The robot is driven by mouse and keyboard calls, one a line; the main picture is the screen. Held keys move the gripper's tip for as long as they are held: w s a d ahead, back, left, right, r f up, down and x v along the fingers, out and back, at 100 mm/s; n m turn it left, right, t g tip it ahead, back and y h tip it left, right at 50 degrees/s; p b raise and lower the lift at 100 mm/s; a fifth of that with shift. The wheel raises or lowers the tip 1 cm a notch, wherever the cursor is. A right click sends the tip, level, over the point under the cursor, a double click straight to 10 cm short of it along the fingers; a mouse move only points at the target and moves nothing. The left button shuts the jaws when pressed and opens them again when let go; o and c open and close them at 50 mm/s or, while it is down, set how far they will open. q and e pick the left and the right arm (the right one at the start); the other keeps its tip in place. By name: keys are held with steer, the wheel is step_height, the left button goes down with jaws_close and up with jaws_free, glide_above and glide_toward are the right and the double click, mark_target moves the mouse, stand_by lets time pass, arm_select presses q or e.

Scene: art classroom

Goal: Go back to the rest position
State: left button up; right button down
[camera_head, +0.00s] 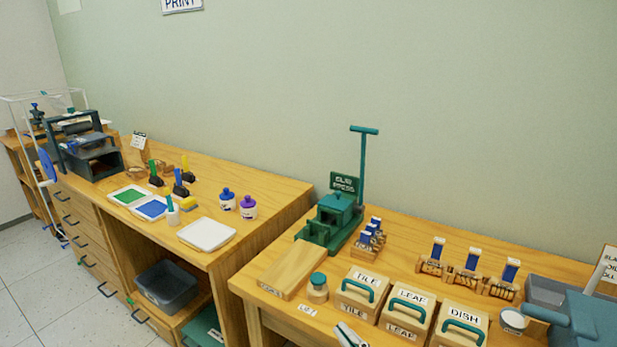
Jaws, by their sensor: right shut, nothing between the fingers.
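My right gripper (348,336) shows only in part at the bottom edge, in front of the box marked TILE (362,292). It is shut and holds nothing. Most of it is cut off by the frame. My left gripper is not in view. The near wooden table (400,235) carries a green slab press (332,221) with a tall T-handle, and boxes marked LEAF (407,309) and DISH (462,324) in a row with the TILE box.
A small jar (317,288) and wooden board (292,268) stand left of the boxes. Several blue-handled tools in wooden stands (467,269) sit behind. A blue-grey machine (585,318) fills the right corner. The left bench holds paint trays (207,234) and bottles (248,207).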

steer(key=s+d+f+m+g+h, duration=0.2)
steer(key=s+d+f+m+h, duration=0.1)
steer(key=f, duration=0.6)
steer(key=s+d+f+m+g+h, duration=0.2)
steer(key=s+d+f, duration=0.3)
steer(key=f, duration=0.4)
steer(key=s+d+f+m+g+h, duration=0.2)
steer(key=s+d+f+m+h, duration=0.2)
steer(key=f, duration=0.6)
steer(key=shift+s+d, duration=0.5)
steer(key=shift+s, duration=0.75)
steer(key=shift+m, duration=0.3)
steer(key=shift+d, duration=0.1)
